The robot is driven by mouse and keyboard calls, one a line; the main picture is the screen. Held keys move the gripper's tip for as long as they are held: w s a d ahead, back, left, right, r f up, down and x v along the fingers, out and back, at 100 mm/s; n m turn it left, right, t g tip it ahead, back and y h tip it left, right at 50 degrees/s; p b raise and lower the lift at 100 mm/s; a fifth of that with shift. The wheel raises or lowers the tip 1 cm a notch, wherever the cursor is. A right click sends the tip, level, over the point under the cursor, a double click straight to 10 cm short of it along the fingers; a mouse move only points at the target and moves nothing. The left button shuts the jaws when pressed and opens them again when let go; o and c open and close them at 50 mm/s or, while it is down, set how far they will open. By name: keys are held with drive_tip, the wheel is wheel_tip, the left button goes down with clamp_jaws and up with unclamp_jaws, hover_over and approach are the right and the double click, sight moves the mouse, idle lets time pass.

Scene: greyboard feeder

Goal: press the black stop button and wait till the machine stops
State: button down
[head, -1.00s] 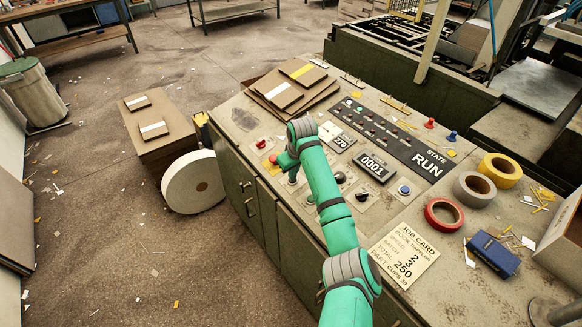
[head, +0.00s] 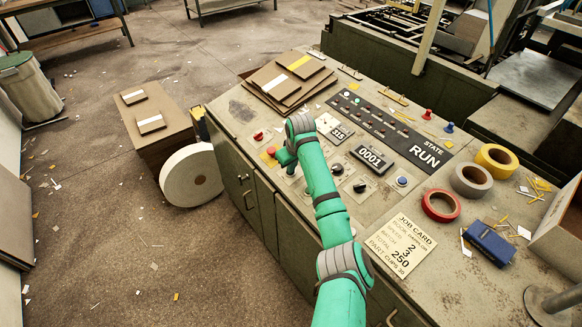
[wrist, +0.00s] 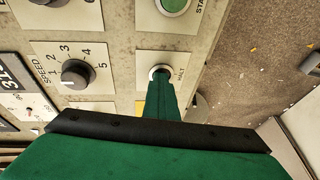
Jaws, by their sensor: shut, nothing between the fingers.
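The console state panel (head: 428,152) reads RUN in the head view. My gripper (head: 289,168) is shut and empty, pointing down at the console's near left edge. In the wrist view my gripper (wrist: 161,84) has its tips at a small round button (wrist: 159,72) with a pale rim on a light plate. The fingertips cover much of this button, so its colour and whether it is pressed are unclear.
The counter (head: 373,158) reads 0001. A red button (head: 258,136), a black knob (head: 360,187) and a blue button (head: 402,181) are also on the console. Cardboard sheets (head: 276,88) lie at its far left. Tape rolls (head: 441,205) and a job card (head: 402,242) are at right.

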drive_tip(key=shift+s+a, duration=0.1)
drive_tip(key=shift+s, duration=0.05)
drive_tip(key=w+a+v, duration=0.1)
drive_tip(key=v, duration=1.2)
drive_tip(key=shift+s+r, duration=0.15)
drive_tip(key=shift+r, duration=0.35)
drive_tip(key=shift+d, duration=0.1)
